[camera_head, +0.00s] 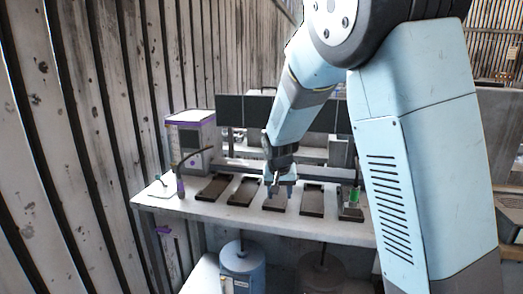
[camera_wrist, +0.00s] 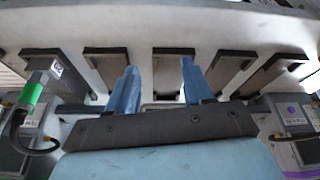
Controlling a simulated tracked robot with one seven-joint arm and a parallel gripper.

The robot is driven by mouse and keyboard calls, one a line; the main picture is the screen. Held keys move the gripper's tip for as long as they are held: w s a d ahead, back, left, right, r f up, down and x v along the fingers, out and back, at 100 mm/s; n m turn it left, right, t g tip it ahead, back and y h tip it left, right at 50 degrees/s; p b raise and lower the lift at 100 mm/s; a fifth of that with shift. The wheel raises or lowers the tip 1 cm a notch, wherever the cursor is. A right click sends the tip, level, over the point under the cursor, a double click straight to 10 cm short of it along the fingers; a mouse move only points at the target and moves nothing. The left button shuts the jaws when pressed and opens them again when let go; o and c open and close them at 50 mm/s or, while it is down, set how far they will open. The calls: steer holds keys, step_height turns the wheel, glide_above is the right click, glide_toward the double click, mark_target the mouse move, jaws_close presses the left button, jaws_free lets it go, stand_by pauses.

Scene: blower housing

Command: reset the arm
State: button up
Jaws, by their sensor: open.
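My gripper (camera_head: 283,188) hangs at the end of my pale blue arm, over the middle of the white table (camera_head: 190,207) in the head view. In the wrist view its two blue fingers (camera_wrist: 160,92) stand wide apart with nothing between them. The gripper is open and empty. Behind the fingers, a dark-edged tray (camera_wrist: 173,80) shows in the gap. I cannot tell how far above the table the fingertips are.
Several dark trays stand in a row, among them one on the left (camera_head: 213,187) and one on the right (camera_head: 312,199). A green-banded tool (camera_head: 354,196) stands at the right. A white-purple box (camera_head: 191,137) stands at the left. A ribbed wall (camera_head: 90,120) bounds the left side.

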steer(key=s+d+r+y, duration=0.2)
steer(key=s+d+r, duration=0.5)
steer(key=d, duration=0.1)
steer(key=s+d+r, duration=0.3)
steer(key=s, duration=0.5)
steer(key=s+d+r+t+h, duration=0.1)
steer(key=s+d+r, duration=0.2)
steer(key=s, duration=0.5)
steer(key=s+d+r, duration=0.3)
steer(key=s, duration=0.5)
steer(key=shift+d, duration=0.35)
